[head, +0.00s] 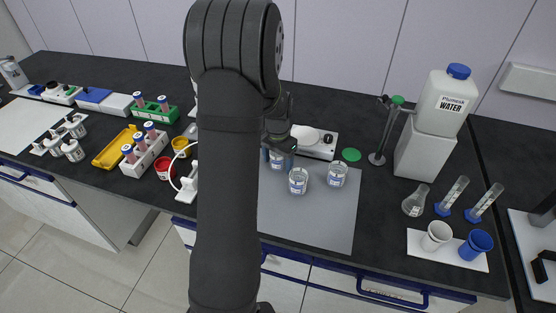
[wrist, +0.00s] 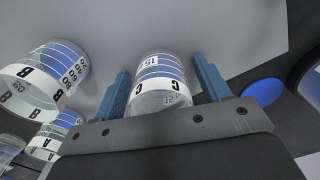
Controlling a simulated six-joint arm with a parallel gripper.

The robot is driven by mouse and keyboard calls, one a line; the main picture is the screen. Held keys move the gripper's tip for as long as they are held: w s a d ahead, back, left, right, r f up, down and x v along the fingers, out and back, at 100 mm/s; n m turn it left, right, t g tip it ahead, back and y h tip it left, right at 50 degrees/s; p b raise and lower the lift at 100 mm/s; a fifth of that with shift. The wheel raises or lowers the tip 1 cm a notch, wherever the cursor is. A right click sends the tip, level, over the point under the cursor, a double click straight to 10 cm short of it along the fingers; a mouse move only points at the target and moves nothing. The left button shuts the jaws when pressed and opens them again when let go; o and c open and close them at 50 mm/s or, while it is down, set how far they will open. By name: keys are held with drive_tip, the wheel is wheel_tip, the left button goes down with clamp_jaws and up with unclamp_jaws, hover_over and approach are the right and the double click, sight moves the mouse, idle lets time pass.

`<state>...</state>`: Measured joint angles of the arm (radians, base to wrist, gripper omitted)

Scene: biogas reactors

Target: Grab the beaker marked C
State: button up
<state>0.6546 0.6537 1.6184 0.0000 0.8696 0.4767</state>
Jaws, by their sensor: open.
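The beaker marked B (wrist: 42,78) and the beaker marked A (wrist: 52,136) are to the left there. In the head view my gripper (head: 279,139) is over the leftmost of three beakers (head: 280,164), partly hiding it. The other two (head: 298,181) (head: 337,174) stand nearby; letters are too small to read.
The beakers stand on a grey mat (head: 320,222) whose front is clear. A white device (head: 318,143) and a green disc (head: 351,155) are behind. A flask (head: 415,202) and cylinders are at right; tube racks (head: 147,155) and a red cup (head: 163,168) are left.

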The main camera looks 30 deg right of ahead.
drive_tip(key=shift+c, duration=0.2)
drive_tip(key=c, duration=1)
